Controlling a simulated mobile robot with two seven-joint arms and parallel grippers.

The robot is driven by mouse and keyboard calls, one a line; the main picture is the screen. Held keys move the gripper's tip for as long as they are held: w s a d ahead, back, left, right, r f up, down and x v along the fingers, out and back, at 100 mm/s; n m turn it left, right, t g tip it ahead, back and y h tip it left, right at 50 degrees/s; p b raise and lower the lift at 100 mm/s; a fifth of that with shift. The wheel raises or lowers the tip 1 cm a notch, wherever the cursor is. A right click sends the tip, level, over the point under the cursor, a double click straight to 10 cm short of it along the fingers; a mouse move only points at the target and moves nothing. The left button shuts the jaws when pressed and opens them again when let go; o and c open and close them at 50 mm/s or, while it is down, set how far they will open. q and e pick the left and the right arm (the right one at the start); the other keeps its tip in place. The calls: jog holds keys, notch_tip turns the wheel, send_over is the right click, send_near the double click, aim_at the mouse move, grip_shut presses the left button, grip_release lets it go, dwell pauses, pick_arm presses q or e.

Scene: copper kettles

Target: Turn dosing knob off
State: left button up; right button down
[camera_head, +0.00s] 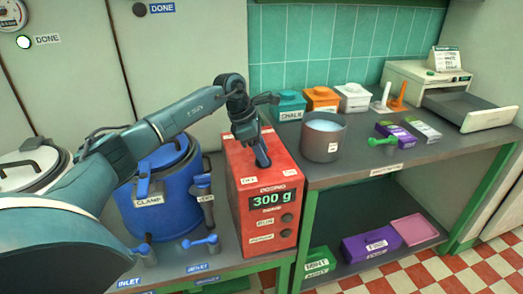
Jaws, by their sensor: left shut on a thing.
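The red dosing unit (268,205) stands at the right end of the left bench. Its front display (271,200) reads 300 g. Two dark round knobs, an upper one (287,218) and a lower one (285,233), sit on its front below the display, beside small labels. I cannot read their settings. My left gripper (262,160) reaches down over the top of the unit, behind and above the display. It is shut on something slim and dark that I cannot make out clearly. It is apart from both front knobs. My right gripper is not in view.
A blue drum (155,190) with clamps stands left of the unit. A steel pot (323,137) stands close at its right on the grey bench, with coloured canisters (322,99) behind. Small blue valve levers (205,243) lie in front of the drum.

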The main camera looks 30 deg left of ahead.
pick_arm(q)
jog(key=m+g, duration=0.1)
jog(key=m, duration=0.2)
jog(key=m+g, duration=0.1)
jog(key=m, duration=0.1)
jog(key=shift+w+a+m+h+b, duration=0.1)
jog(key=shift+w+m+h+b, duration=0.05)
jog(key=shift+m+h+b, duration=0.2)
jog(key=shift+m, duration=0.25)
jog(key=o, duration=1)
jog(key=v, duration=1.3)
jog(key=shift+w+r, duration=0.1)
jog(key=shift+w, duration=0.1)
